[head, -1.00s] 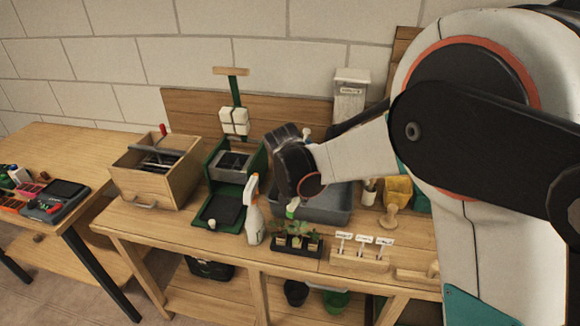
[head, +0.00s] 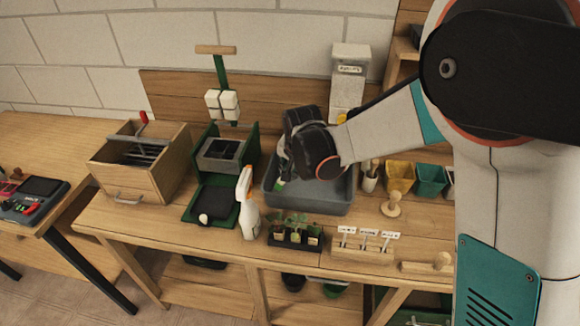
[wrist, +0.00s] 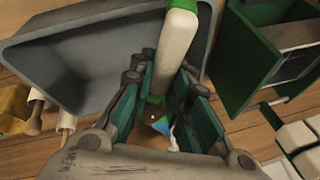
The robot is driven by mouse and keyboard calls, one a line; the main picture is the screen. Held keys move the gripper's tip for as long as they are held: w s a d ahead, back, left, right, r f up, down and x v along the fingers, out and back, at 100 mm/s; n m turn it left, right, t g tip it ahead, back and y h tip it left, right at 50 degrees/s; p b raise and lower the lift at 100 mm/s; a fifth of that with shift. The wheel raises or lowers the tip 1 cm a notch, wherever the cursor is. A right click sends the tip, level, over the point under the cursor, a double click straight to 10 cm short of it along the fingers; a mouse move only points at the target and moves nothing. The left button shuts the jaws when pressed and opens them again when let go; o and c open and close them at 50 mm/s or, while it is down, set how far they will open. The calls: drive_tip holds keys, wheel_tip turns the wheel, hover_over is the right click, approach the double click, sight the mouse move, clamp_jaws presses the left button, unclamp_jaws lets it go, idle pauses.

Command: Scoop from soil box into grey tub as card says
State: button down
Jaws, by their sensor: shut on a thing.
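My gripper (head: 287,160) is over the left part of the grey tub (head: 318,207), pointing down. In the wrist view, its green-padded fingers (wrist: 162,95) are shut on a tool with a cream handle and green end (wrist: 174,42). A small brown and blue part (wrist: 158,122) shows beyond the fingers; I cannot tell what it holds. The tool's green end (head: 281,184) shows low at the tub's left side. The grey tub also fills the upper left of the wrist view (wrist: 75,50). I cannot clearly identify the soil box or read a card.
A wooden drawer box (head: 152,180) and a green stand (head: 188,213) are to the left. A spray bottle (head: 248,212), seedlings (head: 295,238) and a labelled rack (head: 365,252) stand in front. A wooden stamp (head: 391,206) and yellow pot (head: 400,177) are to the right.

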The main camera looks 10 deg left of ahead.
drive_tip(key=shift+w+r+m+y, duration=0.15)
drive_tip(key=shift+m+y, duration=0.15)
drive_tip(key=shift+y, duration=0.6)
drive_tip(key=shift+d+r+m+t+y+b, duration=0.15)
drive_tip(key=shift+t+y+b, duration=0.1)
drive_tip(key=shift+y, duration=0.2)
drive_tip(key=shift+d+m+t+y+b, duration=0.1)
drive_tip(key=shift+m+t+y+b, duration=0.1)
drive_tip(key=shift+y, duration=0.25)
drive_tip(key=shift+d+m+t+y+b, duration=0.15)
drive_tip(key=shift+m+t+y+b, duration=0.15)
drive_tip(key=shift+y+b, duration=0.65)
drive_tip(key=m+t+y+b, duration=0.1)
drive_tip(key=y+b, duration=0.1)
drive_tip(key=b, duration=0.1)
drive_tip(key=d+r+m+t+y+b, duration=0.1)
drive_tip(key=m+y+b, duration=0.1)
drive_tip(key=b, duration=0.1)
drive_tip(key=shift+w+d+b, duration=0.1)
drive_tip(key=shift+d+b, duration=0.05)
drive_tip(key=shift+b, duration=0.2)
drive_tip(key=shift+r, duration=0.1)
